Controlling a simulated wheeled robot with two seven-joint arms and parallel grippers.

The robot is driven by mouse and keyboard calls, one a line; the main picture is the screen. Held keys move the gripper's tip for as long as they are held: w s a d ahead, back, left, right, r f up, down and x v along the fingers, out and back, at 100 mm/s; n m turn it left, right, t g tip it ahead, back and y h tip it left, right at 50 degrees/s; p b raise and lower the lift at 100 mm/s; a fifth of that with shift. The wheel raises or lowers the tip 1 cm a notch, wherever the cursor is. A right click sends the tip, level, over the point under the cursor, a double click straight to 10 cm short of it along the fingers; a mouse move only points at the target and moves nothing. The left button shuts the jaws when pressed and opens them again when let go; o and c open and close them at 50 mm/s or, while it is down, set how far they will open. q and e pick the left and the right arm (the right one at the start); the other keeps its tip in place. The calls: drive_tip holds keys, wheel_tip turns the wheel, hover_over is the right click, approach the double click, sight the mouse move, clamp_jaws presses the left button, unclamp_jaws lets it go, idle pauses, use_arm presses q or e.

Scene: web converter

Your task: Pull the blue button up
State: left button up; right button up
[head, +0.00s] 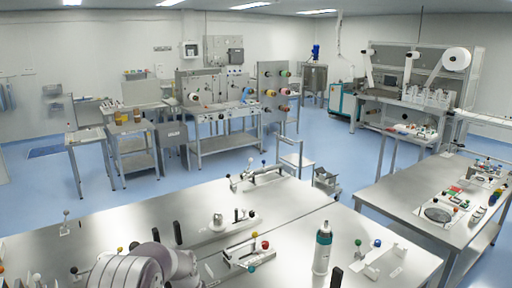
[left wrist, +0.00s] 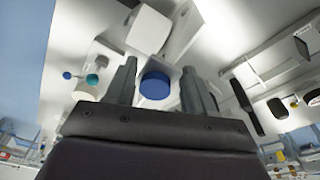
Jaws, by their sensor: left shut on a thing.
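In the left wrist view the blue button (left wrist: 155,86) is a round blue cap between the two grey fingers of my left gripper (left wrist: 156,82). The fingers stand on either side of it and the gripper is shut on it. A white block or housing (left wrist: 148,30) is just beyond the button. The button's base is hidden. In the head view I cannot pick out the button or the fingertips; only part of my arm shows at the lower left. My right gripper is in neither view.
In the head view, the near steel bench (head: 140,222) carries a white bottle (head: 323,250), a lever fixture with a red knob (head: 265,245) and a blue ball knob (head: 377,243). The right bench (head: 398,196) holds small parts.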

use_arm(q)
drive_tip(key=shift+w+r+p, duration=0.1)
drive_tip(key=shift+r+p, duration=0.2)
drive_tip(key=shift+r, duration=0.4)
drive_tip(key=o, duration=1.4)
drive_tip(key=shift+r+p, duration=0.45)
drive_tip(key=shift+r, duration=0.15)
drive_tip(key=shift+r+p, duration=1.45)
drive_tip(key=shift+r, duration=0.9)
